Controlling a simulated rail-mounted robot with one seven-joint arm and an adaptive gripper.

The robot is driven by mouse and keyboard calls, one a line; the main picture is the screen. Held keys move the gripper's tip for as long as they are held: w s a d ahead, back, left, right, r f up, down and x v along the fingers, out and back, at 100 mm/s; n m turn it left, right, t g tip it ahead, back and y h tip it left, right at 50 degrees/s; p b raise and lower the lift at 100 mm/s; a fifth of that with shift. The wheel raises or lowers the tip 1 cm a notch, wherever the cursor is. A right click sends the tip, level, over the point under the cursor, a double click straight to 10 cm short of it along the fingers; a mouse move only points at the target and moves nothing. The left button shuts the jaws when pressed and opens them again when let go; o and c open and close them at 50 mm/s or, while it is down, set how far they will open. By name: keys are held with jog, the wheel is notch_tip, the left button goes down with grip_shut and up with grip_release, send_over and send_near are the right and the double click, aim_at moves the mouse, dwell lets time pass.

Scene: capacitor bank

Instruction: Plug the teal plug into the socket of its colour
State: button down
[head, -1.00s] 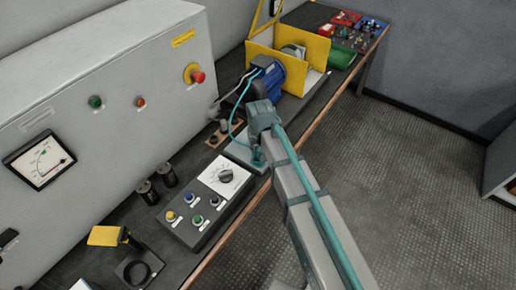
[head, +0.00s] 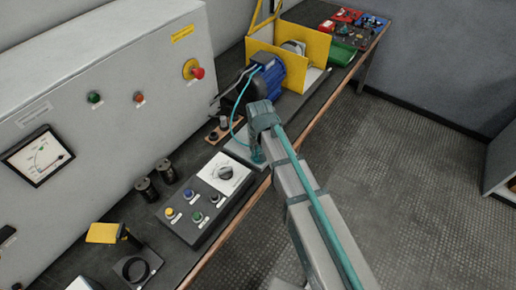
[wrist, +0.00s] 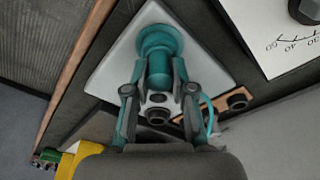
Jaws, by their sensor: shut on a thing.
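My gripper (head: 257,150) is low over a light grey plate (head: 238,153) on the bench. It also shows in the wrist view (wrist: 158,92), its fingers shut on the teal plug (wrist: 159,70). The plug's far end meets a wider round teal part (wrist: 157,38) on the plate. I cannot tell whether that part is the teal socket or the plug's own collar, nor how deep the plug sits. In the head view, the wrist and fingers hide most of the plug. A teal cable (head: 233,123) loops from beside the blue motor down towards the gripper.
A control box (head: 207,200) with buttons and a dial stands close by on the left. Black posts on a copper-coloured base (head: 212,138) stand just behind. The blue motor (head: 268,77) and yellow guards (head: 317,47) are further back. The grey cabinet (head: 110,80) borders the bench.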

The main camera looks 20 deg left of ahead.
jog(key=c, duration=0.9)
grip_release()
jog(key=shift+r, duration=0.1)
notch_tip(320, 180, up, 12)
jog(key=s+d, duration=0.1)
jog(key=shift+s, duration=0.25)
